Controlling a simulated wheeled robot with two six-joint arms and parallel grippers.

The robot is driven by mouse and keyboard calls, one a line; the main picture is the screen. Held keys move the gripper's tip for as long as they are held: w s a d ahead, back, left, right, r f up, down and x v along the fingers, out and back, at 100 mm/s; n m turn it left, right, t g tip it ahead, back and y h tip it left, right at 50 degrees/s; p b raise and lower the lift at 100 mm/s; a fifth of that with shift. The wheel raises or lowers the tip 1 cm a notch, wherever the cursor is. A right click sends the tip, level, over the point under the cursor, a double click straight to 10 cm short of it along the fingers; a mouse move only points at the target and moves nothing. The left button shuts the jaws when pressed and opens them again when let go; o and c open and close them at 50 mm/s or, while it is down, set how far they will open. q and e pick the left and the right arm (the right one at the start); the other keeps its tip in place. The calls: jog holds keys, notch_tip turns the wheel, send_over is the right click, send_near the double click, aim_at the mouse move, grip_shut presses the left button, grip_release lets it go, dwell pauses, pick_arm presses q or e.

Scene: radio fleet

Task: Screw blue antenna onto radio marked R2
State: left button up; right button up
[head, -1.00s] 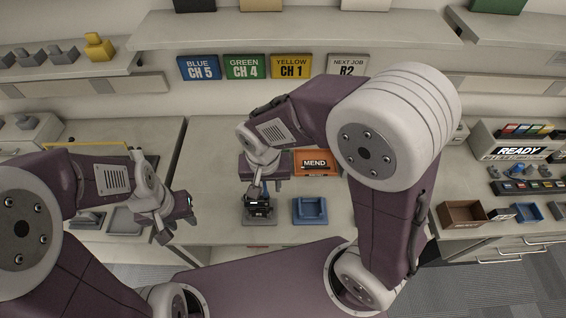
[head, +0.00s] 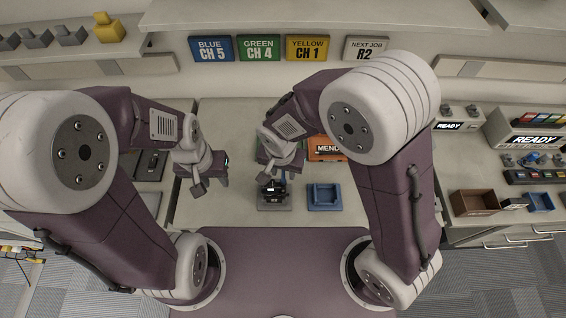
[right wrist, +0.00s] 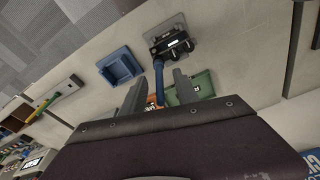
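A black radio (head: 272,187) sits in a grey stand on the bench; its marking is too small to read. In the right wrist view the radio (right wrist: 175,44) has a blue antenna (right wrist: 159,82) standing at one end, reaching back between my right gripper's fingers (right wrist: 158,94). Those fingers are apart, with gaps beside the antenna. In the head view my right gripper (head: 272,170) is above and behind the radio, partly hidden by its own wrist. My left gripper (head: 211,184) is left of the radio, its fingers apart and empty.
A blue empty cradle (head: 324,197) stands right of the radio. An orange MEND tray (head: 325,150) lies behind, and a green tray (right wrist: 193,88) shows in the wrist view. A NEXT JOB R2 sign (head: 364,49) hangs behind. A brown box (head: 474,202) stands at right.

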jog(key=shift+w+f, duration=0.15)
jog(key=shift+f, duration=1.15)
grip_shut()
jog(key=shift+f+m+b, duration=0.1)
jog(key=shift+m+b, duration=0.3)
jog(key=shift+b, duration=0.15)
jog(key=shift+d+m+b, duration=0.1)
jog(key=shift+m+b, duration=0.65)
jog(key=shift+m, duration=0.25)
jog(key=shift+m+h+b, duration=0.3)
jog(key=shift+m, duration=0.5)
jog(key=shift+g, duration=0.3)
